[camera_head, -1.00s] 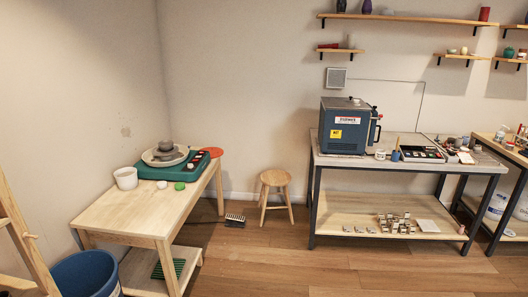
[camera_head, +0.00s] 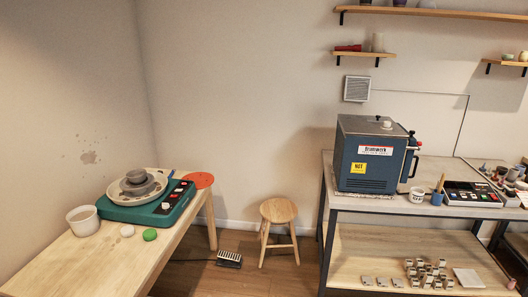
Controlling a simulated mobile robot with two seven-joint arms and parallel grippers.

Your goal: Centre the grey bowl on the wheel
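The grey bowl (camera_head: 137,176) sits on the pottery wheel, inside the pale round splash pan (camera_head: 113,190) on top of the green wheel housing (camera_head: 161,214). The wheel stands on the light wooden table at the left. The bowl seems to rest on a darker grey disc or base; I cannot tell from here whether it is centred. Neither of my grippers is in view.
A white pot (camera_head: 83,221), a white lump (camera_head: 127,231) and a green lump (camera_head: 150,235) stand along the table's front. An orange disc (camera_head: 199,180) lies at its right end. A stool (camera_head: 278,213) and foot pedal (camera_head: 229,258) are on the floor. The kiln (camera_head: 365,158) stands on the right bench.

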